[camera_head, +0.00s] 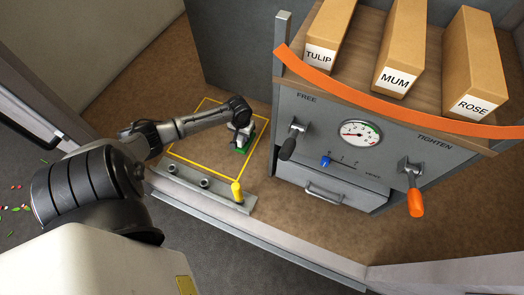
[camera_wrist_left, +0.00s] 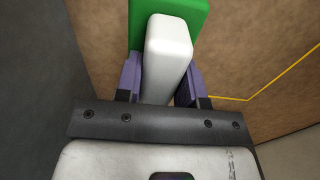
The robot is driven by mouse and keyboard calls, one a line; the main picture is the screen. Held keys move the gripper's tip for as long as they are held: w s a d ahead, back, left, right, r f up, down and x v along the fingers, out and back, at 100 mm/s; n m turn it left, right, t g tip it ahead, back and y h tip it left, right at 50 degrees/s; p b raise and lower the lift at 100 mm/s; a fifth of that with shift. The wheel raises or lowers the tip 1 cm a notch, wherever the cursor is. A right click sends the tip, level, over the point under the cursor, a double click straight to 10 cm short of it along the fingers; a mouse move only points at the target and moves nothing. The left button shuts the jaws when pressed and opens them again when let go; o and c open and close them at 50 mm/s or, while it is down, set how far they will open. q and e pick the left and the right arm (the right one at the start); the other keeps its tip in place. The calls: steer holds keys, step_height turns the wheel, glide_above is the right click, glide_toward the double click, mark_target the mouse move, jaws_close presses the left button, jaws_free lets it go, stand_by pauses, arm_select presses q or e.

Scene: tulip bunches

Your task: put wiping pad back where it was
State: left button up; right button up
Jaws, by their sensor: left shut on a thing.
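The wiping pad has a green pad part and a white handle. In the head view the wiping pad (camera_head: 240,149) shows small, partly behind my gripper, by the right side of a yellow outline (camera_head: 207,166) on the brown surface. My left gripper (camera_head: 241,138) is shut on its handle. In the left wrist view the white handle (camera_wrist_left: 167,52) sits between the purple fingers of my left gripper (camera_wrist_left: 163,80), with the green pad (camera_wrist_left: 186,12) beyond it. I cannot tell whether the pad touches the surface. My right gripper is in neither view.
A grey machine (camera_head: 292,104) with levers, a gauge (camera_head: 361,134) and a drawer (camera_head: 330,192) stands close to the right. A metal rail (camera_head: 190,195) with a yellow-handled piece (camera_head: 237,191) runs along the front. The area inside the outline is mostly clear.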

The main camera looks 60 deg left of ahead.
arm_select(q)
steer(key=w+d+f, duration=0.1)
steer(key=d, duration=0.1)
steer(key=w+d+f+b, duration=0.1)
steer(key=w+d, duration=0.1)
steer(key=w+d+f+b, duration=0.1)
steer(key=w+d+f, duration=0.1)
steer(key=shift+d, duration=0.15)
step_height(320, 180, down, 3)
steer(key=shift+d+f+b, duration=0.1)
steer(key=shift+b, duration=0.8)
steer(key=shift+w+d, duration=0.1)
